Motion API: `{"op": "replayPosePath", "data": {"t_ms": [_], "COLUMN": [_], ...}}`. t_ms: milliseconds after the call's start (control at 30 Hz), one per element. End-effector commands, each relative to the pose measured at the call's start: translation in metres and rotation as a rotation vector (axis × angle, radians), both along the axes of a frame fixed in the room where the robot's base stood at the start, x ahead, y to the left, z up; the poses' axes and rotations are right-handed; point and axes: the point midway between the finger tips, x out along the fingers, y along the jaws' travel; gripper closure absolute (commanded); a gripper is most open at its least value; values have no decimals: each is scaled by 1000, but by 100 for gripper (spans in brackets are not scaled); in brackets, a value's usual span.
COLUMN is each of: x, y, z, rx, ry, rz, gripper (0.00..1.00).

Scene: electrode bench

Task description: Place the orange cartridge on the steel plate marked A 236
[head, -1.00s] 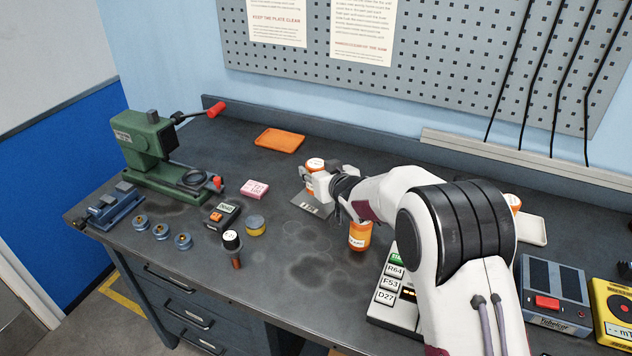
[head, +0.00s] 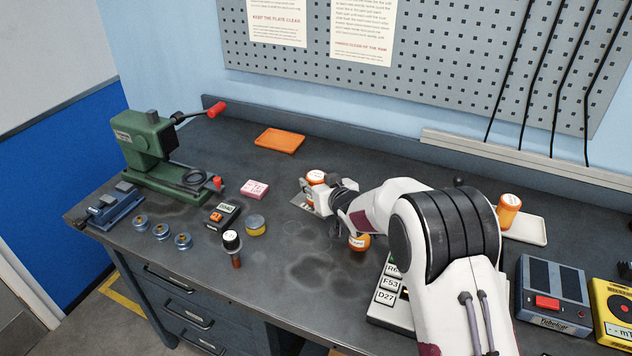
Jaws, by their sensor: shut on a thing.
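My gripper (head: 313,187) is shut on an orange cartridge (head: 316,176) with a white top. It holds the cartridge at the steel plate (head: 303,208), which lies on the bench. The gripper covers the plate's far part and much of its marking, so I cannot read it. I cannot tell whether the cartridge's bottom touches the plate. A second orange cartridge (head: 359,242) stands on the bench, partly hidden under my arm. A third (head: 508,209) is at the white tray (head: 532,230) on the right.
A green press (head: 150,150) stands at the left. An orange tray (head: 279,141) lies at the back. A label board (head: 384,297) is beside my arm.

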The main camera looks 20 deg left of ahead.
Motion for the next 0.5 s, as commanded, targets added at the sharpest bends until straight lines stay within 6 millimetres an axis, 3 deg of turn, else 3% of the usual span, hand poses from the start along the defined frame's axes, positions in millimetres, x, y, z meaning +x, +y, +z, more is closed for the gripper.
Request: {"op": "replayPosePath", "data": {"t_ms": [33,67,100,500], "x": [0,0,0,0], "y": [0,0,0,0], "z": [-1,-1,-1,0], "rx": [1,0,0,0], "ry": [-1,0,0,0], "rz": [0,0,0,0], "gripper": [91,57,48,48]}}
